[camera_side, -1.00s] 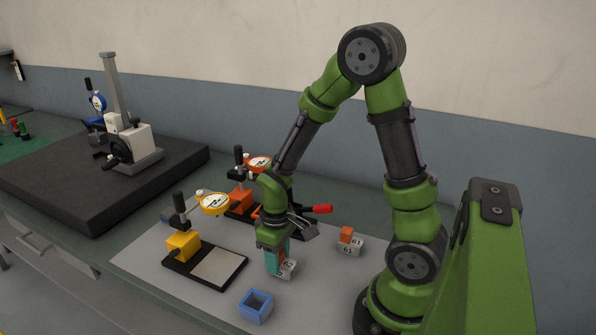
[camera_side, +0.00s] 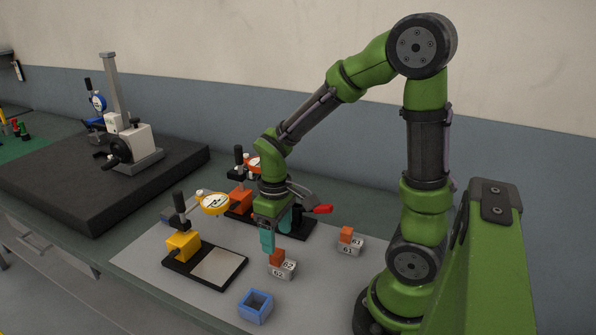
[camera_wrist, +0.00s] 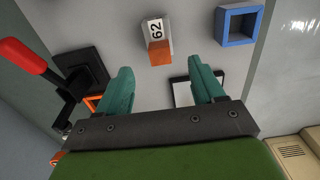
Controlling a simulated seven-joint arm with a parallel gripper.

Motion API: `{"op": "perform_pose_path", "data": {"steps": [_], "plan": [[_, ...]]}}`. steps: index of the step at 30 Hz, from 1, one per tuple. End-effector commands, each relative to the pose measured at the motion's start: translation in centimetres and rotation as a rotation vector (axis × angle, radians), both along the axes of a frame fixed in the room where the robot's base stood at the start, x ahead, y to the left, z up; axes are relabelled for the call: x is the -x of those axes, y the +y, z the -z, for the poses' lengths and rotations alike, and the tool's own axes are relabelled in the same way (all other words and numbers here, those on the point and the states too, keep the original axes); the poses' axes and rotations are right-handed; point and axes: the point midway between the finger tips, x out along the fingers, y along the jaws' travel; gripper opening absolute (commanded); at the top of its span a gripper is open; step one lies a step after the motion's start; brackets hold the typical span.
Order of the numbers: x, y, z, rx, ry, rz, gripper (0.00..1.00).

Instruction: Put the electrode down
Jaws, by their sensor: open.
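The electrode marked 62, an orange copper block (camera_side: 276,257) on a grey numbered holder (camera_side: 284,271), stands upright on the grey mat (camera_side: 213,309). In the wrist view its copper part (camera_wrist: 160,53) lies ahead of my fingertips, apart from them. My gripper (camera_side: 276,240) is open and empty, with its teal fingers above and behind the electrode. In the wrist view both fingers of my gripper (camera_wrist: 164,75) are spread with nothing between them. A second electrode, marked 61 (camera_side: 346,234), stands to the right on the mat.
A blue square open box (camera_side: 256,306) sits near the mat's front edge. To the left, a yellow-based dial gauge (camera_side: 184,245) stands on a black-framed plate. An orange-based gauge (camera_side: 241,199) and a red-handled clamp (camera_side: 322,209) stand behind my gripper.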

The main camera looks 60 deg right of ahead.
Motion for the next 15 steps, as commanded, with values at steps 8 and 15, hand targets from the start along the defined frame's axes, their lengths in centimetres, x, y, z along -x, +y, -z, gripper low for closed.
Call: {"op": "perform_pose_path", "data": {"steps": [8,15], "plan": [[0.0,0.0,-4.2,0.0,-0.002,0.001,0.68],[0.5,1.6,-7.4,-0.032,-0.127,0.065,0.68]]}}
